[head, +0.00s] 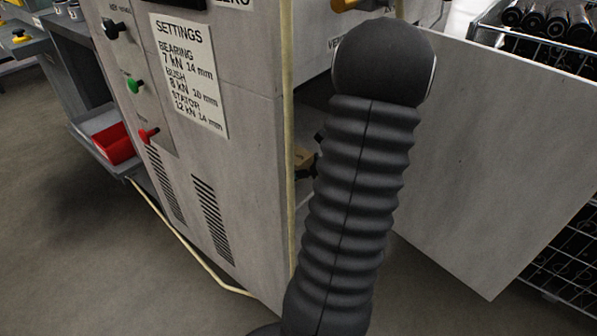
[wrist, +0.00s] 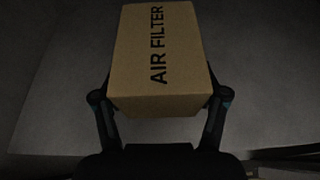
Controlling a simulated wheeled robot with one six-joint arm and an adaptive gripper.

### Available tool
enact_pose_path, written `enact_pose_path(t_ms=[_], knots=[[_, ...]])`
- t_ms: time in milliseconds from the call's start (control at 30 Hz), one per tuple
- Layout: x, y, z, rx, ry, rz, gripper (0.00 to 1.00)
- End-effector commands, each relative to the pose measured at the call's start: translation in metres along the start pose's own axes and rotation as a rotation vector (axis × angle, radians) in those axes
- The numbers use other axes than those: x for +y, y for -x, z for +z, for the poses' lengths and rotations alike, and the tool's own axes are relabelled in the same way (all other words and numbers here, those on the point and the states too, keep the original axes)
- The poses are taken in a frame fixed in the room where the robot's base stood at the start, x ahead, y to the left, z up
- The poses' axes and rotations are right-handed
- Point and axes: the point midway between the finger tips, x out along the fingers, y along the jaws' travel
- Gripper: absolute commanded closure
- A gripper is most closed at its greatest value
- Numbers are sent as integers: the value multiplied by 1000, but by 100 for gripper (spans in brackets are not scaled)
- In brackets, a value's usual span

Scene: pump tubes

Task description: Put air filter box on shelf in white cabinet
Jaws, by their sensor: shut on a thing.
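The air filter box (wrist: 135,60) is brown cardboard with black "AIR FILTER" lettering. In the wrist view my gripper (wrist: 160,92) is shut on it, one finger at each side. In the head view a small brown piece of the box (head: 303,158) and a dark bit of my gripper show left of my bellows-covered arm, at the cabinet's opening. The whitish cabinet (head: 255,190) has an open door (head: 490,160) on the right. My arm hides most of the opening, and I cannot make out the shelf. The wrist view is dark, with a plain grey surface around the box.
A settings sheet (head: 189,75) and coloured knobs are on the cabinet's left face. A pale hose (head: 185,240) runs along its base. A red bin (head: 113,140) sits at left. A wire rack (head: 560,45) with dark cylinders stands behind the door. The floor at lower left is clear.

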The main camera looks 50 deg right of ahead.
Motion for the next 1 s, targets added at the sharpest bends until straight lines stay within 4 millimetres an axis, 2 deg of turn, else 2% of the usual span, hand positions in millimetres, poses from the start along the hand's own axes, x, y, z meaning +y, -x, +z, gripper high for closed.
enact_pose_path(t_ms=[33,133,533,567,633,667,1000], knots=[[0,-3,-8,1,-4,1,65],[0,-7,-17,1,-1,1,65],[0,-9,-22,0,1,1,65],[0,-8,-21,0,1,1,23],[0,-8,-21,0,1,1,5],[0,-8,-21,0,1,1,2],[0,-8,-20,0,1,1,2]])
